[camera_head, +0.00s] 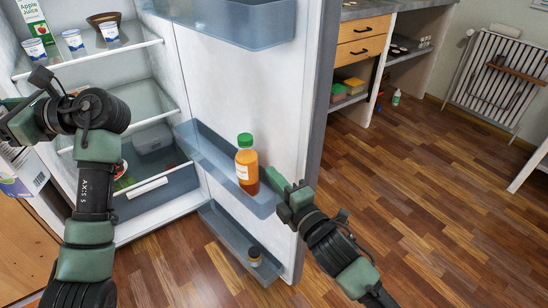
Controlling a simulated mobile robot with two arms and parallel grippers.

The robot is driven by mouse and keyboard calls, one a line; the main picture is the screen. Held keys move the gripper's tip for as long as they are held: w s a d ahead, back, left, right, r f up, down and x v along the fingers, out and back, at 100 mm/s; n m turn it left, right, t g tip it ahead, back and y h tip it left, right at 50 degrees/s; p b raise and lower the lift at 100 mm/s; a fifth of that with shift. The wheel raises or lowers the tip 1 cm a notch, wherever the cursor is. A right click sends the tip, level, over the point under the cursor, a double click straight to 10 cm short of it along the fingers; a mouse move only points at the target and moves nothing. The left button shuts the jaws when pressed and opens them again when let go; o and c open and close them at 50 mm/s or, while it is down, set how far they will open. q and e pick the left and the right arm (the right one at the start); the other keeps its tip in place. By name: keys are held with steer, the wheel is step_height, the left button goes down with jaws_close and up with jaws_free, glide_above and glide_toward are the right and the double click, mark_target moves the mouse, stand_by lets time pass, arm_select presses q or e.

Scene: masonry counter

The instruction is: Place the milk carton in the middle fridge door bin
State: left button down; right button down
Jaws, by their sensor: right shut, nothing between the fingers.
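A white and purple carton (22,172) with a barcode, which may be the milk carton, is cut off by the left edge. My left gripper (10,112) is at the left edge above this carton. Its fingertips are mostly out of frame, so I cannot tell its opening or whether it holds the carton. The middle door bin (206,161) is translucent blue and holds an orange bottle (246,168) with a green cap. My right gripper (276,181) is shut and empty, at the outer end of this bin, just right of the bottle.
The fridge door stands open, with an upper bin (235,22) and a lower bin (228,243) holding a small dark-lidded jar (254,256). The middle bin is free left of the bottle.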

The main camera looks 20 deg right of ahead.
mark_target(274, 156)
steer(key=x, duration=0.6)
steer(key=shift+w+b, duration=0.2)
steer(key=shift+b, duration=0.2)
arm_select(q)
steer(key=shift+f, duration=0.45)
arm_select(e)
steer(key=shift+w+d, duration=0.35)
steer(key=shift+d, duration=0.55)
steer(key=shift+w+d, duration=0.4)
steer(key=shift+d, duration=0.45)
